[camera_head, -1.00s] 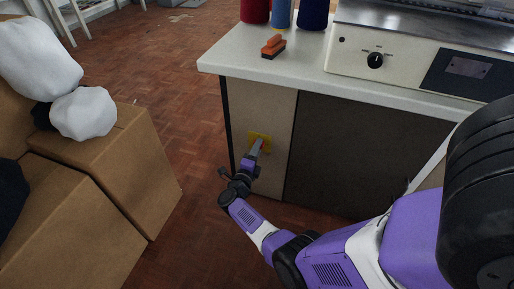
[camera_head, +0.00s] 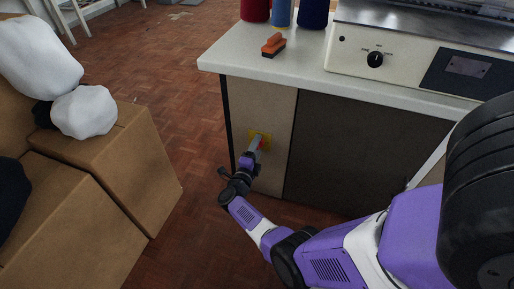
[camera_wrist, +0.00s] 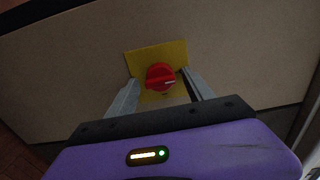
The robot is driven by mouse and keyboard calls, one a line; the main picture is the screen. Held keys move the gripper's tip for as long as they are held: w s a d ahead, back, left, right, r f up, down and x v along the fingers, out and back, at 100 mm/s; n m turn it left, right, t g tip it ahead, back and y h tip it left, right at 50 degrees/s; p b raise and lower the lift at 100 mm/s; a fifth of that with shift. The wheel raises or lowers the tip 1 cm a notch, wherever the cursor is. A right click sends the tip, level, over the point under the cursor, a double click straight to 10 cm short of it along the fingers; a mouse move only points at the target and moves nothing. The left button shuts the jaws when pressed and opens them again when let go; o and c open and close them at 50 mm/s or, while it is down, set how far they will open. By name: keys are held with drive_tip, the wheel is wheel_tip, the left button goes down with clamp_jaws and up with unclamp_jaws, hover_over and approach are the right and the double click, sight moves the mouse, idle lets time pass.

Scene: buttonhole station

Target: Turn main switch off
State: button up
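The main switch is a red rotary knob (camera_wrist: 161,77) on a yellow plate (camera_wrist: 143,60), fixed to the beige side panel of the station. In the wrist view the knob's grip bar lies roughly sideways, with a pale mark at its right end. My gripper (camera_wrist: 163,88) is open, with one grey finger on each side of the knob and a gap to it. In the head view my gripper (camera_head: 258,143) is in front of the yellow plate (camera_head: 266,135), and a bit of red shows there. Whether the fingers touch the plate is unclear.
A white worktop (camera_head: 300,65) overhangs the panel (camera_head: 262,105). On it are an orange brush (camera_head: 273,45), thread spools (camera_head: 281,12) and a machine with a black dial (camera_head: 375,59). Cardboard boxes (camera_head: 115,160) with white bundles stand at the left. Floor shows between boxes and station.

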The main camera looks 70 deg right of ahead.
drive_tip(key=a+p, duration=0.2)
drive_tip(key=a, duration=0.5)
drive_tip(key=shift+s+a, duration=0.35)
drive_tip(key=shift+a, duration=0.05)
drive_tip(key=shift+w, duration=0.1)
idle(0.4)
